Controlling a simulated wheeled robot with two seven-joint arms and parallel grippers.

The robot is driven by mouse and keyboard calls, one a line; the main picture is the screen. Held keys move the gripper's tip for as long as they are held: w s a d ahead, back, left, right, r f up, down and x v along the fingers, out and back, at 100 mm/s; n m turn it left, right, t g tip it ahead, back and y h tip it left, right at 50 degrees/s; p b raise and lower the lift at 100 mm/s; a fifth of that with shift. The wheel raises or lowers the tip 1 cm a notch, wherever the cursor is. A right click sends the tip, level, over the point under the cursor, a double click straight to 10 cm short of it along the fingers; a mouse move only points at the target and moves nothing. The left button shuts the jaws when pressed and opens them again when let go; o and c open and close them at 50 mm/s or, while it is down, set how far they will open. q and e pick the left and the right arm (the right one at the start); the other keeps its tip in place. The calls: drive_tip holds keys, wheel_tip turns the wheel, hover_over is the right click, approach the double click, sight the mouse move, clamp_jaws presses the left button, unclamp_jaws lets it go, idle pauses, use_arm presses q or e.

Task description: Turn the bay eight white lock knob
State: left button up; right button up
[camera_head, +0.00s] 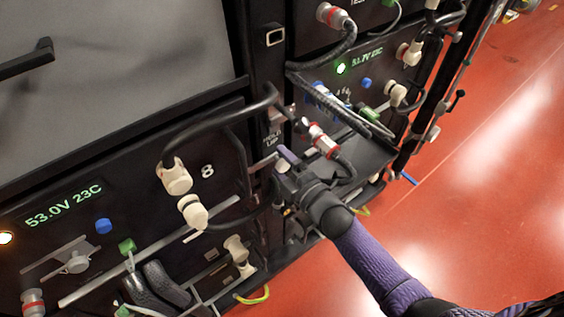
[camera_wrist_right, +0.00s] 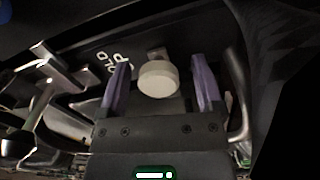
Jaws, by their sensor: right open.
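A white round lock knob (camera_wrist_right: 158,79) shows in the right wrist view, between the two purple fingers of my right gripper (camera_wrist_right: 158,88). The gripper is open, with a gap between each finger and the knob. Whether the knob is deep between the fingers or just beyond them, I cannot tell. In the head view my right gripper (camera_head: 276,160) is at the dark post right of the bay panel marked 8 (camera_head: 207,171), and it hides the knob there. My left gripper is not in view.
Two white cable plugs (camera_head: 174,177) (camera_head: 193,213) sit on the bay eight panel, with a black cable (camera_head: 220,115) arching above my gripper. A red-and-white connector (camera_head: 322,141) is close to its right. Metal handle bars (camera_wrist_right: 238,95) flank it. Red floor (camera_head: 500,130) is clear at right.

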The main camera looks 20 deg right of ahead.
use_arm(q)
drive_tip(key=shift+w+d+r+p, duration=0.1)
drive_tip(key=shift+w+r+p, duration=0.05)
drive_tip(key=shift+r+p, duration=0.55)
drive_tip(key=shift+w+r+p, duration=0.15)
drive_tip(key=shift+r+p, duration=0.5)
use_arm(e)
drive_tip(key=v, duration=0.9)
drive_tip(key=shift+s, duration=0.3)
